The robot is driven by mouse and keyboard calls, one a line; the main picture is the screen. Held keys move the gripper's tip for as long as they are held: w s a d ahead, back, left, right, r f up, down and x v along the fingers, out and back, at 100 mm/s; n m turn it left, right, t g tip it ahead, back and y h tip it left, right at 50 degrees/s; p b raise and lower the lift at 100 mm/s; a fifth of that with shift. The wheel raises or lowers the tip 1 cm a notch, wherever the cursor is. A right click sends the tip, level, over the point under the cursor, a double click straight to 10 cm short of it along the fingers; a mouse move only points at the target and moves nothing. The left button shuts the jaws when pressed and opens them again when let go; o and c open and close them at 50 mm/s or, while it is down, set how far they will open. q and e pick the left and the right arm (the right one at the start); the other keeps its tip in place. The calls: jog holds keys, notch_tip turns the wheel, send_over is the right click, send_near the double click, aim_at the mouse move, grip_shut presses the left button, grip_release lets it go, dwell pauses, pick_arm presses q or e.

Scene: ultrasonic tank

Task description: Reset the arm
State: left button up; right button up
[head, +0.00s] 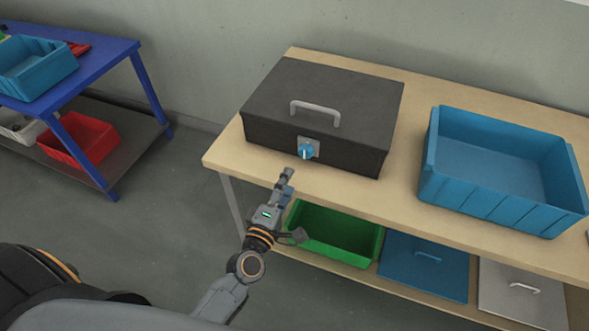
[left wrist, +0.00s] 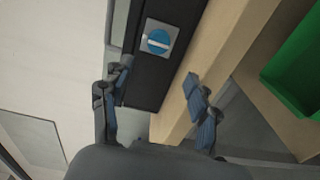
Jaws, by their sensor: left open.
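My left gripper (head: 286,181) is in front of the wooden table's near edge, just below the blue knob (head: 306,151) of the dark tank (head: 322,101). In the left wrist view my left gripper (left wrist: 157,88) has its two fingers apart with nothing between them. The blue knob (left wrist: 158,41), with a white bar across it, sits on its plate beyond the fingertips, apart from them. The tank's lid is down, with a grey handle (head: 316,110) on top. My right gripper is in neither view.
A blue bin (head: 505,205) stands empty on the wooden table (head: 406,154) right of the tank. A green bin (head: 334,255), a blue lid (head: 424,266) and a grey lid (head: 522,292) are on the lower shelf. A blue table (head: 112,56) with bins stands at left, with open floor between.

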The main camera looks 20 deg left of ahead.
pick_arm(q)
jog(key=shift+s, duration=1.05)
jog(key=s+f+m+g, duration=0.3)
jog(key=s+f+m, duration=0.1)
jog(key=f, duration=0.6)
jog(key=s+f+m+g+h, duration=0.1)
jog(key=s+f+m+g, duration=0.25)
jog(key=f, duration=0.65)
jog(key=s+f+m+g, duration=0.2)
jog(key=s+f+m, duration=0.25)
jog(key=f, duration=0.65)
jog(key=s+a+f+m+g, duration=0.2)
jog(key=s+f, duration=0.3)
jog(key=s, duration=0.4)
jog(key=s+a+f+m+g+y, duration=0.1)
jog(key=s+f+m+g, duration=0.2)
jog(key=s, duration=0.6)
jog(key=s+a+f+m+g, duration=0.2)
jog(key=s+f+m+g, duration=0.1)
jog(key=s+f, duration=0.4)
jog(key=shift+s+a+f+y, duration=0.3)
jog(key=shift+s+f, duration=0.1)
jog(key=shift+s, duration=0.65)
jog(key=shift+g, duration=0.25)
